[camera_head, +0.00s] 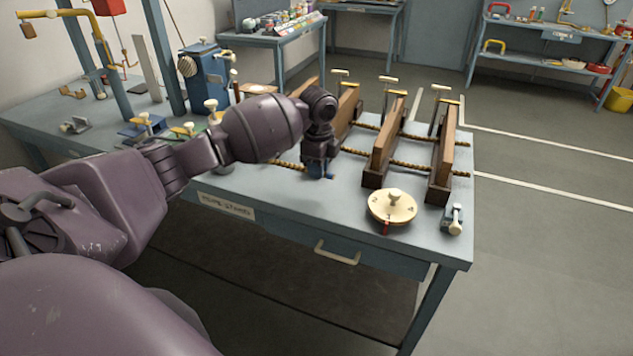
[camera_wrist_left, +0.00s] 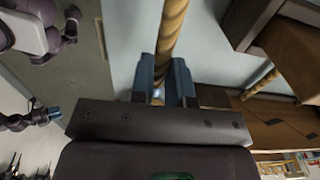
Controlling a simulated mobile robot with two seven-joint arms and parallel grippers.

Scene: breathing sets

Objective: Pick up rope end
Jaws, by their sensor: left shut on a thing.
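My left gripper (camera_head: 318,174) is low over the front of the grey-blue workbench (camera_head: 285,205), left of the upright wooden boards. A twisted tan rope (camera_head: 288,165) runs left to right along the bench there. In the left wrist view the rope (camera_wrist_left: 172,30) comes down from the top edge. Its lower part lies between the two blue fingers of the left gripper (camera_wrist_left: 161,85), which are shut on it. The exact end is hidden by the gripper body. What looks like my right gripper (camera_wrist_left: 53,113) is small at the left of that view, away from the rope.
Wooden boards (camera_head: 383,150) with clamps stand on the bench, with rope running between them. A round cream dial (camera_head: 392,207) and a small blue clamp (camera_head: 455,219) are near the front right corner. A blue machine (camera_head: 206,77) stands at the back left. Open floor lies to the right.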

